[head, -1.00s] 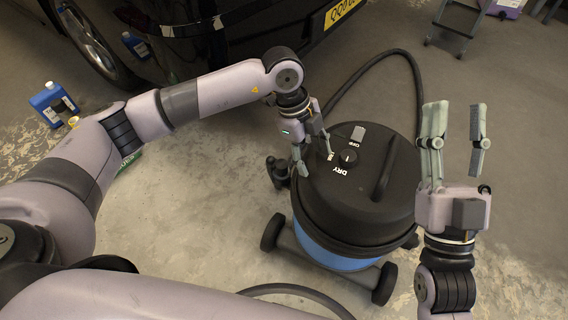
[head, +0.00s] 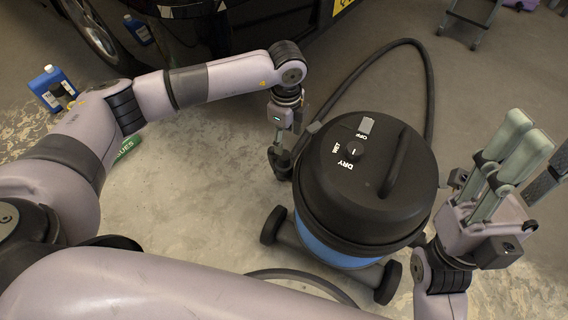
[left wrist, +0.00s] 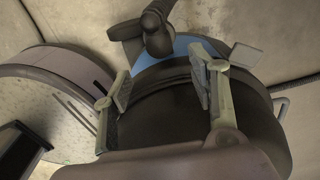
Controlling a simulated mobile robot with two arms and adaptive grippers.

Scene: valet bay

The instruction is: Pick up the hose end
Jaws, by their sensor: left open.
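The black hose end (head: 280,160) stands at the left side of the wet-and-dry vacuum (head: 365,190), where its hose (head: 428,90) loops round from behind. My left gripper (head: 284,138) is right above the hose end, pointing down, and its fingertips are partly hard to make out in the head view. In the left wrist view my left gripper (left wrist: 161,72) is open and empty. The dark hose end (left wrist: 157,38) shows there just beyond the fingertips, with no visible contact. My right gripper (head: 535,145) is open and empty at the right.
A black car (head: 200,35) stands at the back. A step stand (head: 468,22) is at the back right. The floor left of the vacuum is clear.

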